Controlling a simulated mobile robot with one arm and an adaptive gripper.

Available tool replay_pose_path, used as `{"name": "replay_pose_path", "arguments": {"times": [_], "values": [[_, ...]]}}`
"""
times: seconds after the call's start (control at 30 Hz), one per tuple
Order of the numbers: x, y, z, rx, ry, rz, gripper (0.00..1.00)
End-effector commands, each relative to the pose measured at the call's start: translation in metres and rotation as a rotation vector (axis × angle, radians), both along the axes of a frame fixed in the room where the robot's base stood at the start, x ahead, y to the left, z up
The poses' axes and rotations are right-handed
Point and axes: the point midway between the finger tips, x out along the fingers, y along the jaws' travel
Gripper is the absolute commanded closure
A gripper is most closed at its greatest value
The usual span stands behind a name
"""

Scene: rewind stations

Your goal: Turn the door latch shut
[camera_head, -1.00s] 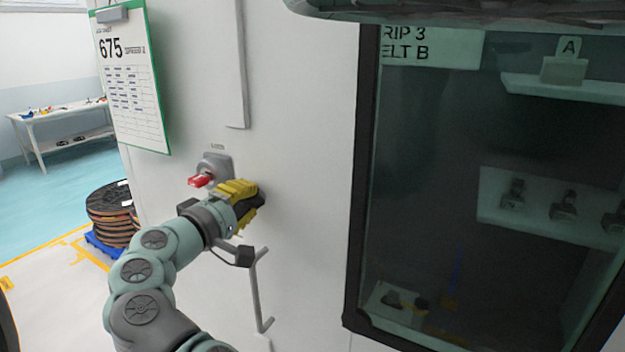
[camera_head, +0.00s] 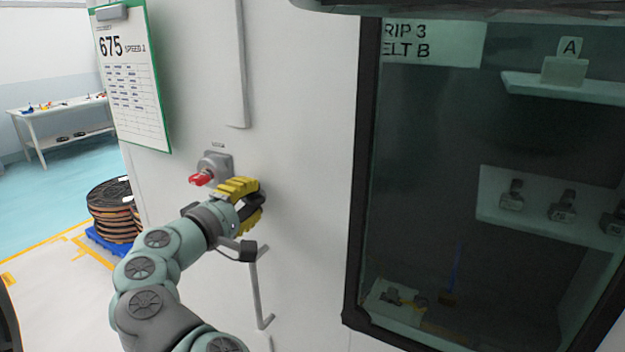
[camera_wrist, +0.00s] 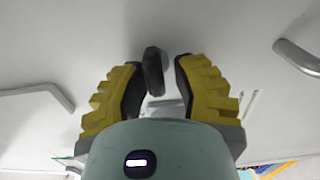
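The door latch appears to be the dark, rounded, oblong knob (camera_wrist: 153,72) on the pale panel in the wrist view. My gripper (camera_wrist: 157,65) has its yellow, dark-padded fingers on either side of it. A gap shows on both sides of the knob, and the left finger is nearer to it. In the head view my gripper (camera_head: 257,203) is at the white panel, just below and right of a red-handled switch (camera_head: 203,178). The fingers are apart there, and the knob is hard to tell from the dark pads.
A pale bar handle (camera_head: 258,290) runs down the panel below my gripper. A dark-framed window (camera_head: 365,150) is to the right. A clipboard (camera_head: 135,85) hangs at upper left. Cable reels (camera_head: 112,215) and a table (camera_head: 60,115) stand farther left.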

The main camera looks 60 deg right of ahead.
Motion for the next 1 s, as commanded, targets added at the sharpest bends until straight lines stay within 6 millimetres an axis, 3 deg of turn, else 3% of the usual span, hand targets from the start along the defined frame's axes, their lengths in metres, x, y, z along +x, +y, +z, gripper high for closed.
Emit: {"name": "replay_pose_path", "arguments": {"times": [0.13,0.43,0.57,0.87,1.0], "values": [[0.0,0.0,0.001,-0.003,-0.002,0.001,0.56],[0.001,0.002,0.002,-0.006,-0.003,0.004,0.56],[0.001,0.012,0.003,-0.007,-0.004,0.007,0.56],[-0.002,0.063,0.002,-0.006,-0.003,0.014,0.56],[-0.005,0.096,0.0,0.0,-0.003,0.013,0.56]]}}
